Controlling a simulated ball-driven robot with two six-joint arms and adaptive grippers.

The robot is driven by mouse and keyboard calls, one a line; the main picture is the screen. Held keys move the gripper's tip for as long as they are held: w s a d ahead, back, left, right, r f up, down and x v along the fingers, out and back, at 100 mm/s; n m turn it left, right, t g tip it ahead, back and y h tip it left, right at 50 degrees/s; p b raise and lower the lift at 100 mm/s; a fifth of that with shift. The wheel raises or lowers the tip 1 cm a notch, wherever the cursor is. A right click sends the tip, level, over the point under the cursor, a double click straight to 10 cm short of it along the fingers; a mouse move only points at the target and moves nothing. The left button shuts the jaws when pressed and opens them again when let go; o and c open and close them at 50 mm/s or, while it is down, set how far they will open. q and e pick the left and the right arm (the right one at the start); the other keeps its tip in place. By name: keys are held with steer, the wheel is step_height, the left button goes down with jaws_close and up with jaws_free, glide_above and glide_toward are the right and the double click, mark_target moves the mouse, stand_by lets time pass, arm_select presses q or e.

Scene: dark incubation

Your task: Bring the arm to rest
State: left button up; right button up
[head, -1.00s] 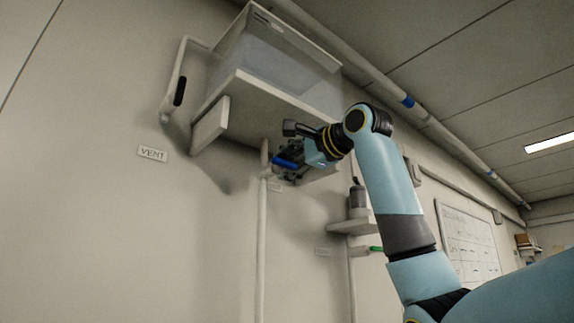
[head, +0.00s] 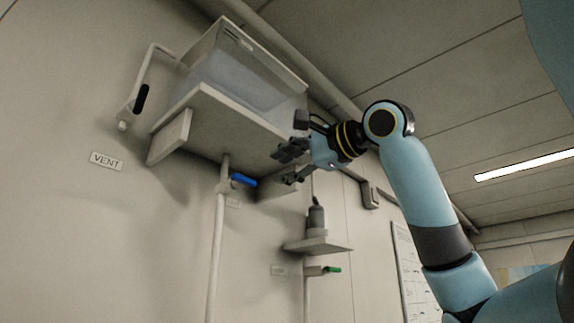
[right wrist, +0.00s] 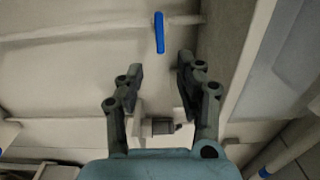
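My right arm (head: 418,188) is raised and bent, with its gripper (head: 289,165) beside the underside of the wall tank's shelf. The gripper is open and empty; in the right wrist view its two fingers (right wrist: 160,72) stand apart with nothing between their tips. A blue valve handle (head: 243,180) on a white vertical pipe (head: 216,250) is left of the gripper, with a gap between them. The handle also shows beyond the fingertips in the right wrist view (right wrist: 159,33). My left gripper is not in view.
A clear tank (head: 240,75) sits on the wall shelf (head: 215,118) close to the gripper. Lower down are a small shelf (head: 335,248) with a dark bottle (head: 316,218) and a green handle (head: 333,269). A "VENT" label (head: 106,161) is at left. A ceiling pipe runs above.

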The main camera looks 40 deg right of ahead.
steer(key=shift+s, duration=0.25)
stand_by(0.4)
